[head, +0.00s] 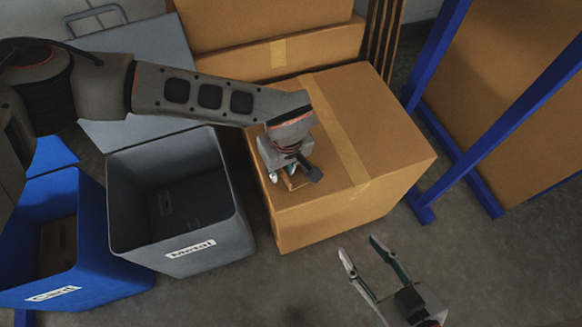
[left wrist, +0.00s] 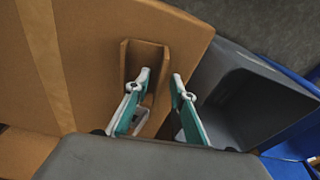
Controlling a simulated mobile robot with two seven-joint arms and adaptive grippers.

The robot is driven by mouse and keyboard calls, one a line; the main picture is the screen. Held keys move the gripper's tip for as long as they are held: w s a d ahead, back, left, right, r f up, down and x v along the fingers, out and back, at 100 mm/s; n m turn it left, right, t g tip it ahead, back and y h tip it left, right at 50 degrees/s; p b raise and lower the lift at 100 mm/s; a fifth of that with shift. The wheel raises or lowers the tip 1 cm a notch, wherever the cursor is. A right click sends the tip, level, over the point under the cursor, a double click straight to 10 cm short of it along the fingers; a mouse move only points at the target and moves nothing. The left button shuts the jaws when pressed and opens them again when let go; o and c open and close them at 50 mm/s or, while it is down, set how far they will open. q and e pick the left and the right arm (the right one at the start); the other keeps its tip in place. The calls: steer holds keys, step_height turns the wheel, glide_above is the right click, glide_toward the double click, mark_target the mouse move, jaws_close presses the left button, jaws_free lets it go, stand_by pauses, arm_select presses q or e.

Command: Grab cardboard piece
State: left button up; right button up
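The cardboard piece (left wrist: 146,53) is a small brown folded piece with raised edges, lying on top of a large taped cardboard box (left wrist: 92,75). In the head view the piece (head: 295,181) is mostly hidden under my left gripper (head: 292,175). In the left wrist view my left gripper (left wrist: 162,76) is open. One finger is over the inside of the fold and the other is beyond its right edge, so that edge lies between them. I cannot tell whether they touch it. My right gripper (head: 359,246) is open and empty in front of the box.
A grey bin labelled "Metal" (head: 233,212) stands left of the box, with a blue bin labelled "Card" (head: 110,270) further left. More cardboard boxes (head: 262,25) are stacked behind. A blue metal frame (head: 505,110) stands at the right. Some floor in front is clear.

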arm_select(q)
steer(key=shift+w+r, duration=0.1)
steer(key=shift+r, duration=0.05)
steer(key=shift+f, duration=0.2)
stand_by(0.4)
steer(key=shift+f, duration=0.1)
jaws_close()
